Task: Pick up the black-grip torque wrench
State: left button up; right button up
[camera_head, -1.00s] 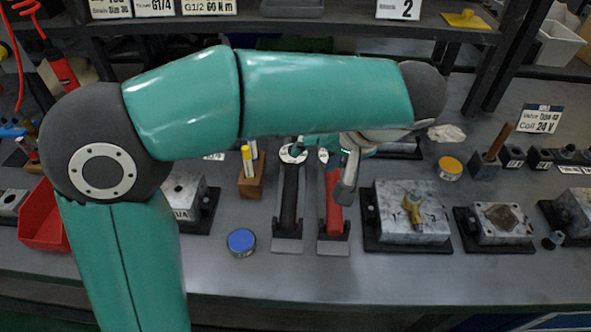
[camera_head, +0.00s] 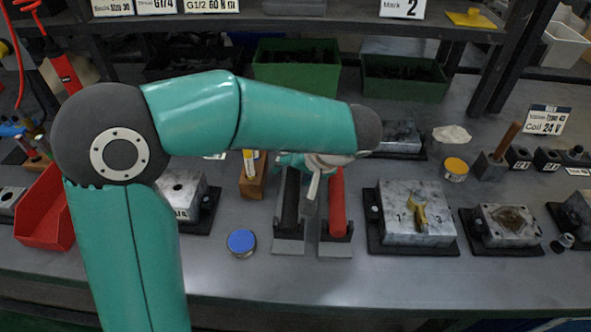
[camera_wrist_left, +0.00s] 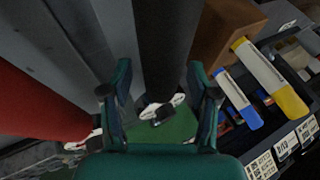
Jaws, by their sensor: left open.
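The black-grip torque wrench (camera_head: 290,205) stands in a grey holder at the bench's middle, partly covered by my left arm. Its dark grip also shows in the left wrist view (camera_wrist_left: 166,40), running up between my fingers. The red-grip wrench (camera_head: 338,205) stands in the holder to its right and fills the left side of the left wrist view (camera_wrist_left: 35,100). My left gripper (camera_head: 312,187) is open above and between the two grips in the head view. In the left wrist view its fingers (camera_wrist_left: 160,72) lie on either side of the black grip, with no clear contact. My right gripper is not in view.
A wooden block (camera_head: 252,183) with yellow-topped markers stands just left of the black-grip wrench. A blue-lidded tin (camera_head: 241,242) lies in front. A valve block with a yellow handle (camera_head: 415,215) sits to the right. The bench's front strip is clear.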

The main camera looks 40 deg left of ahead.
pick_arm(q)
grip_shut()
jog(key=shift+w+r, duration=0.1)
jog(key=shift+r, duration=0.05)
dwell(0.4)
